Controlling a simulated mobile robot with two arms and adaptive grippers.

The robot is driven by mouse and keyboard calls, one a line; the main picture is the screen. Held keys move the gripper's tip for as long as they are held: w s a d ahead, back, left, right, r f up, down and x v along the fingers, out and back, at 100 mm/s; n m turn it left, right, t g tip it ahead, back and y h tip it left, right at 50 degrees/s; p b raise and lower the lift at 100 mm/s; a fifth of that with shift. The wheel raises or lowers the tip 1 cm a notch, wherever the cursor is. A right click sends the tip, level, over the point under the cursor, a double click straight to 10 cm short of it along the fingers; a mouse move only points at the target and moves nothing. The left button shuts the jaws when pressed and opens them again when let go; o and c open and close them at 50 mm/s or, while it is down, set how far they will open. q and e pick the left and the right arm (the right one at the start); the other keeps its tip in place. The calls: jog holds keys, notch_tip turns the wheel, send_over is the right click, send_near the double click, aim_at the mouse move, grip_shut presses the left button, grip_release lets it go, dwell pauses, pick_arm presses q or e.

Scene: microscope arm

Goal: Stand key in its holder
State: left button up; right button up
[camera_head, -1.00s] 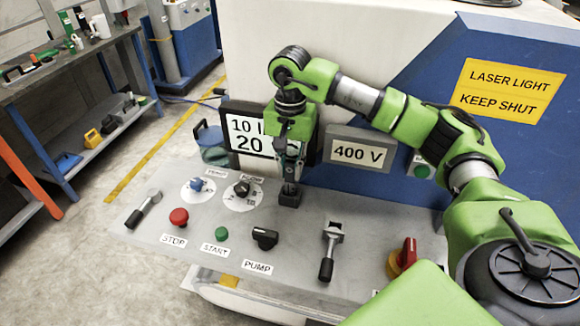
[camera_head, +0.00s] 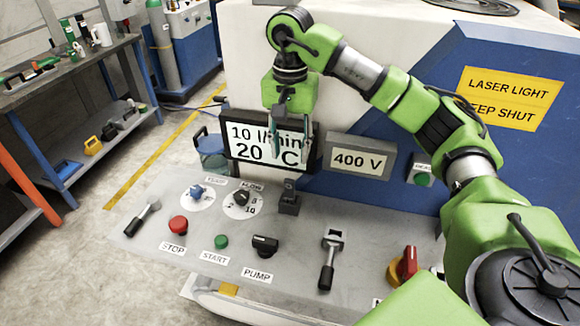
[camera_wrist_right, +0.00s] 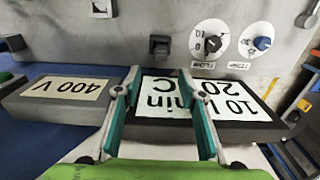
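The small dark key (camera_head: 289,186) stands upright in its dark block holder (camera_head: 289,206) at the back of the grey control panel. The holder with the key also shows as a dark block in the right wrist view (camera_wrist_right: 160,46). My right gripper (camera_head: 290,150) is open and empty. It is above the key and apart from it, in front of the "10 l/min 20 °C" display (camera_head: 240,140). In the right wrist view the two fingers are spread (camera_wrist_right: 158,76), with the holder beyond the gap between them. My left gripper is not in view.
The "400 V" display (camera_head: 358,158) stands to the right of the holder. Two dials (camera_head: 241,199), a red stop button (camera_head: 178,223), the pump switch (camera_head: 265,244), a lever (camera_head: 328,265) and a red switch (camera_head: 407,263) are on the panel (camera_head: 295,270).

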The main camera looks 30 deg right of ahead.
jog(key=shift+r, duration=1.8)
